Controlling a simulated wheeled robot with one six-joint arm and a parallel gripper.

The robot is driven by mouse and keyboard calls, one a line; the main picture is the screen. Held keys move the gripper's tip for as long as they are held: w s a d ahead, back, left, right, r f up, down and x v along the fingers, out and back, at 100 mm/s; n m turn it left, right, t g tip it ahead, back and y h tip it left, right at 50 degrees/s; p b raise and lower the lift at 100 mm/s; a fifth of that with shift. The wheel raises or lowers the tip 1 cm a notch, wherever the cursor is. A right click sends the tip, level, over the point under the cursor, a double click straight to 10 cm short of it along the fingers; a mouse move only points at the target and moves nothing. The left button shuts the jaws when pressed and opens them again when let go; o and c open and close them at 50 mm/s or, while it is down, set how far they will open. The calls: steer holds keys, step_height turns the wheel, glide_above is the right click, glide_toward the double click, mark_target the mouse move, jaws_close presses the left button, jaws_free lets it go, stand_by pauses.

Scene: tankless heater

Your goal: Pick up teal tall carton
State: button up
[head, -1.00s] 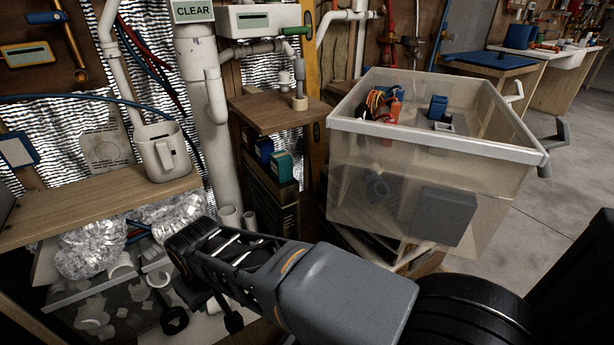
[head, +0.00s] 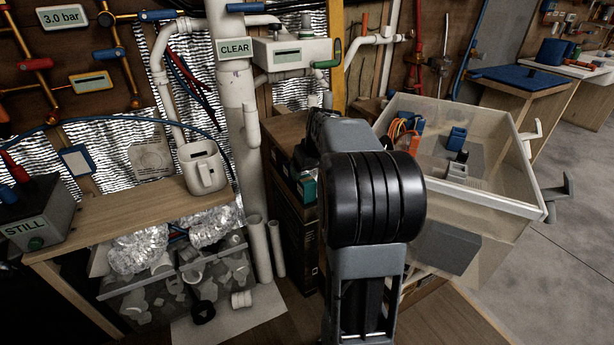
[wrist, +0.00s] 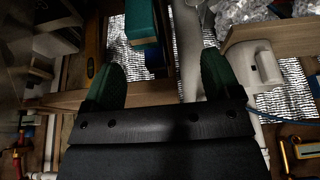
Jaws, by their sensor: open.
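The teal carton (head: 309,188) stands in the open shelf space under a small wooden top. In the head view only a sliver of it shows beside my arm, which hides the rest. In the wrist view the teal carton (wrist: 141,22) is at the top, beyond and between the two fingertips. My gripper (wrist: 160,68) is open with dark green finger pads, and nothing is between the fingers. The carton appears apart from both fingers. In the head view my gripper is hidden behind my own arm.
The small wooden top (head: 284,130) lies over the shelf. A clear bin (head: 490,195) with tools stands right of my arm. A white pipe (head: 240,130) and a bench with a white jug (head: 203,168) are on the left. Open floor (head: 575,260) is at the right.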

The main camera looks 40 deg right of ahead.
steer(key=w+d, duration=0.1)
steer(key=d, duration=0.2)
steer(key=b, duration=0.1)
glide_above(310, 183)
steer(key=s, duration=0.2)
steer(key=f, duration=0.5)
steer(key=shift+a+f, duration=0.3)
steer(key=shift+b+x, duration=1.25)
steer(key=shift+x, duration=2.05)
steer(key=shift+d+r, duration=0.1)
steer(key=shift+d, duration=0.05)
steer(key=c, duration=1)
